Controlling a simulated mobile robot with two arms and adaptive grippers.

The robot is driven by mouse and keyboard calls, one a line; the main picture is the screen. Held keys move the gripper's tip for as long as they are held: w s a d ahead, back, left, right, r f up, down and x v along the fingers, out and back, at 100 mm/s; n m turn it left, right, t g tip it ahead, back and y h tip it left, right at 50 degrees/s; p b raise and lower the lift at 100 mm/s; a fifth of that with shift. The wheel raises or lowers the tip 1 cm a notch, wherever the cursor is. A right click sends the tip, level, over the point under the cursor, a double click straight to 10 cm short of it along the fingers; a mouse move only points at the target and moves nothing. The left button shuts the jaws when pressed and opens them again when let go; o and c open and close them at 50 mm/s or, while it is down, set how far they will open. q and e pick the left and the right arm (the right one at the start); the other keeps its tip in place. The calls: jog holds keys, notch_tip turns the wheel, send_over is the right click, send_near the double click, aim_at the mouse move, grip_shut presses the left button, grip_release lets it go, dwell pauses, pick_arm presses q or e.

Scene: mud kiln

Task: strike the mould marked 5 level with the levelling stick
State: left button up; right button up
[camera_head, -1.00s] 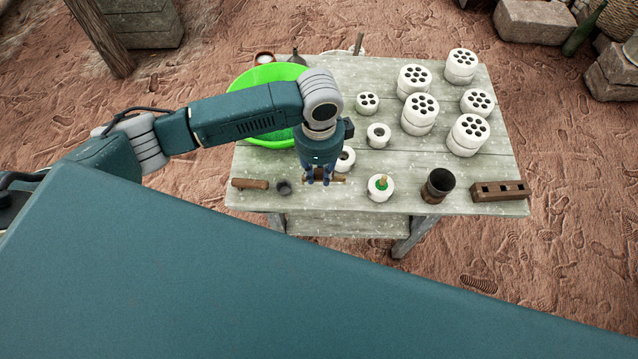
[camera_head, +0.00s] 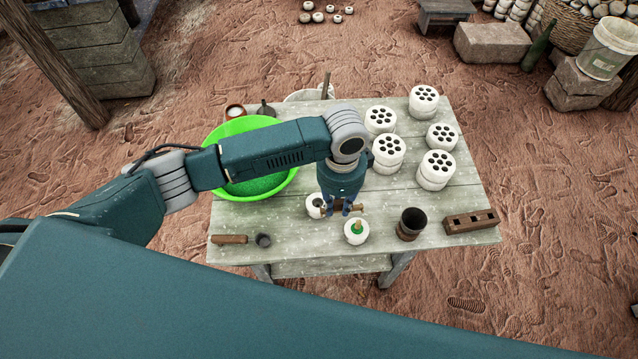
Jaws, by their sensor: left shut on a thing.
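My left gripper (camera_head: 341,209) points down over the table, shut on a short brown stick (camera_head: 357,208), which looks like the levelling stick. The fingers hide its middle. A small white round mould (camera_head: 315,206) with a dark hole stands just left of the gripper, partly behind it. Another white mould (camera_head: 356,236), with green on top and a small brownish piece in it, stands just in front of and right of the gripper. I cannot read any number on the moulds. I cannot tell whether the stick touches a mould. My right gripper is not in view.
On the table (camera_head: 455,232) stand a green basin (camera_head: 290,186), a dark cup (camera_head: 411,222), a brown holed block (camera_head: 471,221), a wooden piece (camera_head: 229,239) and a small dark cup (camera_head: 263,240). Several white holed cylinders (camera_head: 436,168) fill the back right. The front edge is mostly clear.

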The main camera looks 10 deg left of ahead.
aim_at(341, 211)
pick_arm(q)
jog(key=shift+w+d+f, duration=0.2)
jog(key=shift+d+f, duration=0.15)
jog(key=shift+d, duration=0.1)
jog(key=shift+d+f, duration=0.1)
jog(key=shift+f, duration=0.15)
jog(key=shift+s+f+b, duration=0.2)
jog(key=shift+f+b, duration=0.15)
jog(key=shift+b, duration=0.15)
jog(key=shift+f+b, duration=0.6)
jog(key=shift+b, duration=0.05)
jog(key=shift+f+b, duration=0.65)
jog(key=shift+b, duration=0.1)
jog(key=shift+f+b, duration=1.2)
jog(key=shift+f, duration=0.55)
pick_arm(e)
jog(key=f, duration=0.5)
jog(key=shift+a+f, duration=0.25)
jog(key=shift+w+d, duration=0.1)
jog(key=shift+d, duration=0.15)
